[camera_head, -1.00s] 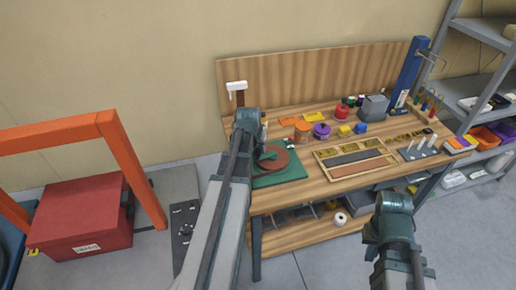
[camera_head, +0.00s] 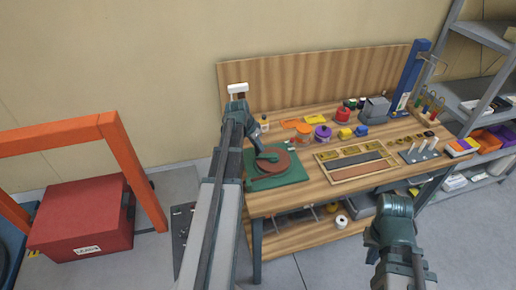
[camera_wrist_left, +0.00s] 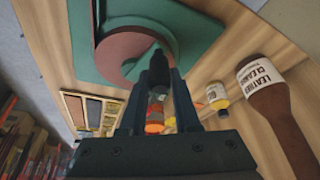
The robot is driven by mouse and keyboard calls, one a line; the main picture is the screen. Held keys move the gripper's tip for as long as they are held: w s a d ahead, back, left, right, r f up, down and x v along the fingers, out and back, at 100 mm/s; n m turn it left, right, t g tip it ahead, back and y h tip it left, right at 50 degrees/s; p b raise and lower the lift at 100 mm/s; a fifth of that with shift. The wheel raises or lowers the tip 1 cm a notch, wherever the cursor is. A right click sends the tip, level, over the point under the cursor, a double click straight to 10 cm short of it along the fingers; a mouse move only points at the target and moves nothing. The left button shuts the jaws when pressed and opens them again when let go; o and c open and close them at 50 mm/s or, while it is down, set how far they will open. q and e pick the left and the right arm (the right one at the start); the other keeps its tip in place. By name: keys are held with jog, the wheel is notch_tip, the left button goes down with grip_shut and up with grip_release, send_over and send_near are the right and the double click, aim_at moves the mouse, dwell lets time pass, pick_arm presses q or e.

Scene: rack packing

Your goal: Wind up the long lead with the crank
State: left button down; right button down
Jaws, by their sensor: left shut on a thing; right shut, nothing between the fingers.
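A reddish-brown reel disc (camera_head: 280,163) lies flat on a green base (camera_head: 292,178) at the left end of the workbench. Both show in the left wrist view, the disc (camera_wrist_left: 120,58) behind the fingers and the base (camera_wrist_left: 190,35) around it. My left gripper (camera_head: 266,156) is over the disc, shut on a dark upright crank knob (camera_wrist_left: 159,66). My fingers hide part of the knob, and I cannot make out the crank arm or the lead. My right gripper (camera_head: 371,240) is folded low in front of the bench, apart from everything; its fingertips are hard to make out.
A brown Leather Cleaner bottle (camera_wrist_left: 272,98) and a smaller bottle (camera_wrist_left: 217,95) stand beside the base. A purple tub (camera_head: 323,132) and a wooden divided tray (camera_head: 336,174) are further right.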

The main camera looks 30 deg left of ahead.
pick_arm(q)
jog(key=w+m, duration=0.1)
jog(key=m, duration=0.1)
jog(key=w+a+m+h, duration=0.1)
jog(key=shift+w+m, duration=0.15)
jog(key=shift+m, duration=0.25)
jog(key=w+m, duration=0.1)
jog(key=w+m+g+h, duration=0.1)
jog(key=m, duration=0.1)
jog(key=shift+a+m, duration=0.15)
jog(key=shift+m, duration=0.15)
jog(key=m, duration=0.1)
jog(key=w+m+g, duration=0.1)
jog(key=w+m+h, duration=0.1)
jog(key=shift+d+m+g, duration=0.25)
jog(key=shift+m+g, duration=0.05)
jog(key=shift+w+d+m+g, duration=0.3)
jog(key=shift+w+m+g, duration=0.05)
jog(key=shift+m, duration=0.55)
jog(key=shift+w+d+m+g, duration=0.3)
jog(key=shift+w+m+g, duration=0.05)
jog(key=shift+m, duration=0.55)
jog(key=shift+d, duration=0.1)
jog(key=c, duration=0.6)
grip_release()
jog(key=shift+h, duration=0.3)
jog(key=shift+r, duration=0.1)
